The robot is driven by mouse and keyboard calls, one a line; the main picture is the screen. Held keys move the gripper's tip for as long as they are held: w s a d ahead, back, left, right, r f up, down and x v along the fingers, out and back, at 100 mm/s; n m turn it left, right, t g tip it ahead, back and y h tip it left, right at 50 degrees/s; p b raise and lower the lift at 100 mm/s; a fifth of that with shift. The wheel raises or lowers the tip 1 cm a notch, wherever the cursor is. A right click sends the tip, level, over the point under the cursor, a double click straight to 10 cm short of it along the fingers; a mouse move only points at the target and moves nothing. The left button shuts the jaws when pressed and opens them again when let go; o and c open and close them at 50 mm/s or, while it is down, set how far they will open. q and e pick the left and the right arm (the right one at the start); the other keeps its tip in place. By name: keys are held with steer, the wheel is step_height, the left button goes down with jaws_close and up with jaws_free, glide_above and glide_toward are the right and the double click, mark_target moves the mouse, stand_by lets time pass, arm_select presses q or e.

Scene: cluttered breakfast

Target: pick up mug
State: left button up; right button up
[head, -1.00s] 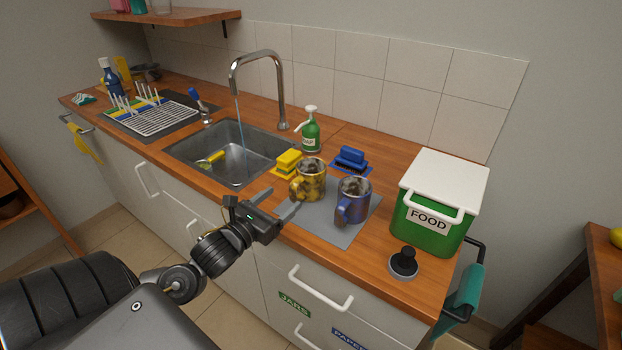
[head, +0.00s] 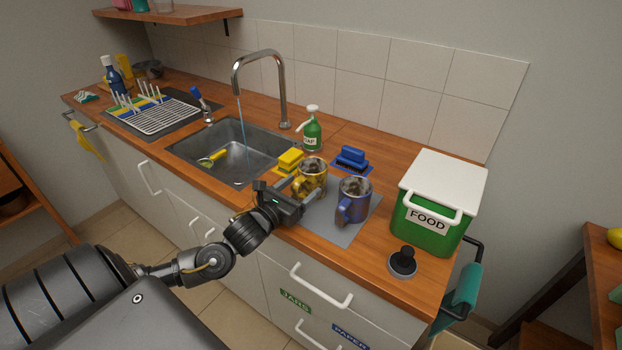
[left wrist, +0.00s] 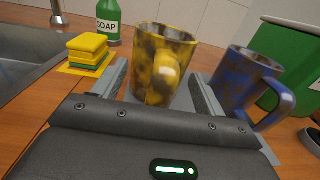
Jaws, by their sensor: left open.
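A yellow mug with dark stains (head: 312,178) stands upright on a grey mat (head: 331,232) to the right of the sink. A blue stained mug (head: 353,200) stands on the same mat to its right. My left gripper (head: 296,191) is open and close to the yellow mug. In the left wrist view the yellow mug (left wrist: 163,66) stands between the two spread fingers, its handle facing the gripper. The blue mug (left wrist: 241,82) is outside the right finger there. I cannot tell whether the fingers touch the yellow mug. My right gripper is not in view.
The sink (head: 235,150) with running tap lies to the left. Yellow sponges (head: 290,160), a green soap bottle (head: 312,130) and a blue brush (head: 352,158) stand behind the mugs. A green food bin (head: 433,205) and black sink stopper (head: 403,262) are at the right.

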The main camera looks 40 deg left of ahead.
arm_select(q)
steer(key=c, duration=1.6)
jaws_close()
steer(key=shift+r, duration=0.1)
